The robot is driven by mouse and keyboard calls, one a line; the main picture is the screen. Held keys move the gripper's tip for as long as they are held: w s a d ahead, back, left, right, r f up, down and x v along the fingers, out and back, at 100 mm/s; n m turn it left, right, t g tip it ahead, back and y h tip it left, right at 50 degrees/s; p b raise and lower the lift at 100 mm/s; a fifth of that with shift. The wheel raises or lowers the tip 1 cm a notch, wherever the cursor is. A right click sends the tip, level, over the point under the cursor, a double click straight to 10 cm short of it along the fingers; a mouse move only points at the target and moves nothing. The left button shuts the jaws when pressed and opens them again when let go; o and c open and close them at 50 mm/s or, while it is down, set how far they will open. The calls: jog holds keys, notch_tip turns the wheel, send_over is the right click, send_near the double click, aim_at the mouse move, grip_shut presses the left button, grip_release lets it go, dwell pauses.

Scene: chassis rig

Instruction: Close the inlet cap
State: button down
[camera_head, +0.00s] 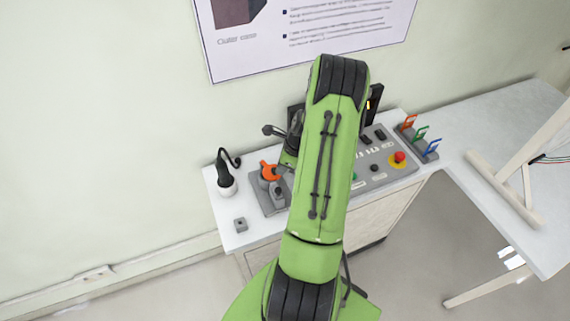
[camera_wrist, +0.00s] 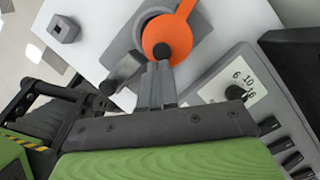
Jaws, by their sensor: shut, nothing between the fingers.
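The inlet cap is the orange round piece (camera_wrist: 172,30) in the wrist view, with an orange strip running to the upper right. A pale grey inlet ring (camera_wrist: 141,16) shows partly behind it; I cannot tell whether the cap sits flat on it. My gripper (camera_wrist: 158,70) is shut and empty, its fingertips close to a black round part at the cap's near edge. I cannot tell whether they touch it. In the head view the orange cap (camera_head: 268,171) shows left of my green arm, on a grey fixture; my fingertips are hidden there.
A dial with numbers (camera_wrist: 236,92) and dark switches lie right of the gripper. A small grey block (camera_wrist: 63,29) lies upper left. In the head view, a black-and-white tool (camera_head: 226,182) stands left, and a red button (camera_head: 399,157) and coloured hooks (camera_head: 420,133) stand right of my arm.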

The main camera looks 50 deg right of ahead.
jog(key=shift+w+a+m, duration=0.1)
jog(key=shift+a+m, duration=0.35)
jog(key=shift+m, duration=0.05)
jog(key=shift+w+a, duration=0.1)
jog(key=shift+a, duration=0.25)
